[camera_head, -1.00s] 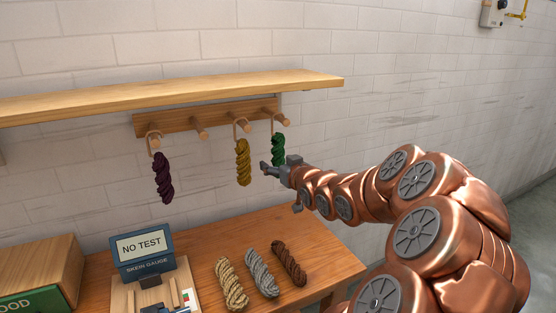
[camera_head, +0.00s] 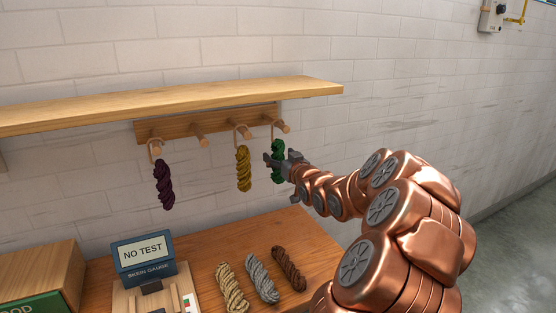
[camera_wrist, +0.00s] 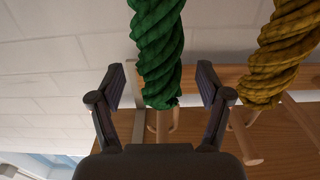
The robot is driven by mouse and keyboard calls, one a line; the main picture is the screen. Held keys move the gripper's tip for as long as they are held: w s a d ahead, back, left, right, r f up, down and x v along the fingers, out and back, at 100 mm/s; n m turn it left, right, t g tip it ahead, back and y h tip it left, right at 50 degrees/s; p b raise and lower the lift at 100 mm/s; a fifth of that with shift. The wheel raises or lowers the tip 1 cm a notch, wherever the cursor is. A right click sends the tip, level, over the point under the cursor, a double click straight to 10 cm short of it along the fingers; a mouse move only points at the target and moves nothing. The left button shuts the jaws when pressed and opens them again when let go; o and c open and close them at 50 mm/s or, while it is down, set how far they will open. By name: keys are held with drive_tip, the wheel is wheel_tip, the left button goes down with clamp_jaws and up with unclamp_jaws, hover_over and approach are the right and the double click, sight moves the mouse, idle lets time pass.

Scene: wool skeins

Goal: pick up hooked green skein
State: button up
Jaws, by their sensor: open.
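The green skein (camera_head: 278,147) hangs by a loop from the rightmost peg of the wooden rack. In the wrist view the green skein (camera_wrist: 158,50) lies between the two open fingers, with a gap on each side. My gripper (camera_head: 274,161) is in front of the skein's lower part and hides some of it. The wrist view also shows my gripper (camera_wrist: 162,88) open, with no finger visibly touching the skein.
A mustard skein (camera_head: 243,170) hangs close to the left, near one finger in the wrist view. A purple skein (camera_head: 164,185) hangs farther left. A wooden shelf (camera_head: 180,101) juts out above the rack. Several skeins and a gauge (camera_head: 144,254) sit on the table below.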

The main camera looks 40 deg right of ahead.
sight(281, 147)
drive_tip(key=shift+x, duration=0.75)
drive_tip(key=c, duration=1.2)
drive_tip(key=shift+r+b, duration=0.3)
drive_tip(key=shift+r, duration=1.4)
drive_tip(key=b+v, duration=0.2)
drive_tip(key=v, duration=1.6)
